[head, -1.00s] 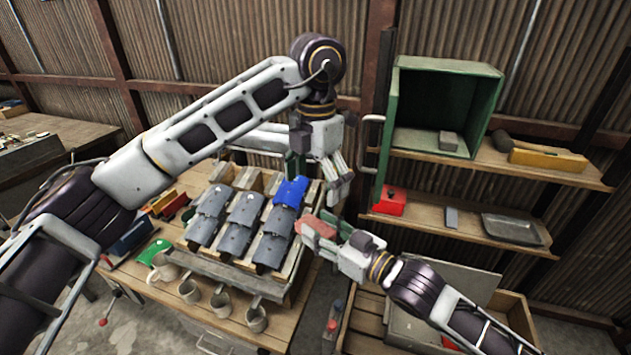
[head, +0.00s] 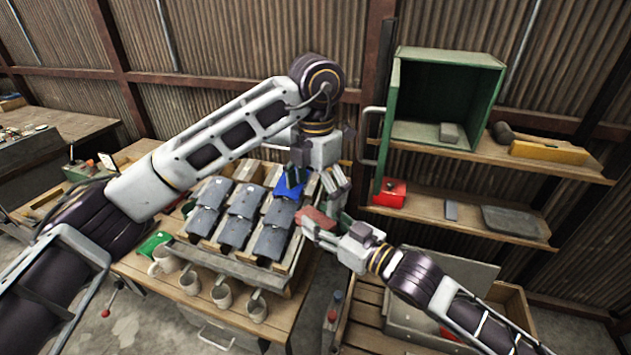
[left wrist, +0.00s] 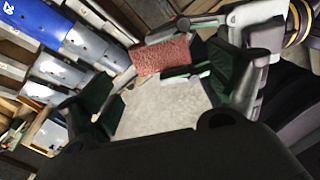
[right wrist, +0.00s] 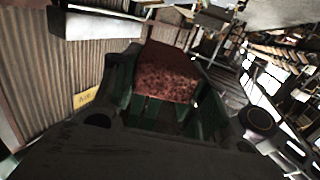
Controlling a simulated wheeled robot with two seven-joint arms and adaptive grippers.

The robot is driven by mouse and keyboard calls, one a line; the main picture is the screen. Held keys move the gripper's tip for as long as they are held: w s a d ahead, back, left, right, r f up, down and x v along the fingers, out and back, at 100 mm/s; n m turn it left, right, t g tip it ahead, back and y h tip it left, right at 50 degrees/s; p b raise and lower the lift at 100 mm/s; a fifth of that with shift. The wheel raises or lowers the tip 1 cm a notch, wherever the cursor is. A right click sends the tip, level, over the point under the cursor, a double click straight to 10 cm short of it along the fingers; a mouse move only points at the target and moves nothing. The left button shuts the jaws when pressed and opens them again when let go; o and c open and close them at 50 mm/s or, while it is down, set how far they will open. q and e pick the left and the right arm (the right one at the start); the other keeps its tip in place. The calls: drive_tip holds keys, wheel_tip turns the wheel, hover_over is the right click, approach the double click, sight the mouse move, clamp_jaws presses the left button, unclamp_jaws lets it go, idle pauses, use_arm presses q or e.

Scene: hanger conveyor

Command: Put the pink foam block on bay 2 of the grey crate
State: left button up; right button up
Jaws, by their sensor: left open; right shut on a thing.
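The pink foam block (head: 316,217) is held in my right gripper (head: 328,225), beside the right edge of the bench rack. In the right wrist view the block (right wrist: 168,73) sits between the shut fingers. My left gripper (head: 316,186) is open and empty, just above the block, fingers pointing down. In the left wrist view the block (left wrist: 165,55) lies toward the far side of the open finger gap, apart from the left fingers as far as I can tell. A grey box (head: 400,318) stands low at the right; I cannot tell whether it is the grey crate, and no bay numbers are readable.
The slanted rack (head: 225,262) carries several grey pieces and a blue one (head: 289,187). Mugs (head: 221,296) hang along its front. A green open box (head: 450,58) and a red box (head: 390,192) stand on shelves at the right, close to my arms.

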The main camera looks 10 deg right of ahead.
sight(315, 218)
use_arm(q)
drive_tip(key=shift+f, duration=3.85)
drive_tip(key=c, duration=0.6)
drive_tip(key=shift+c, duration=0.8)
use_arm(e)
drive_tip(key=o, duration=0.8)
drive_tip(key=shift+f, duration=0.1)
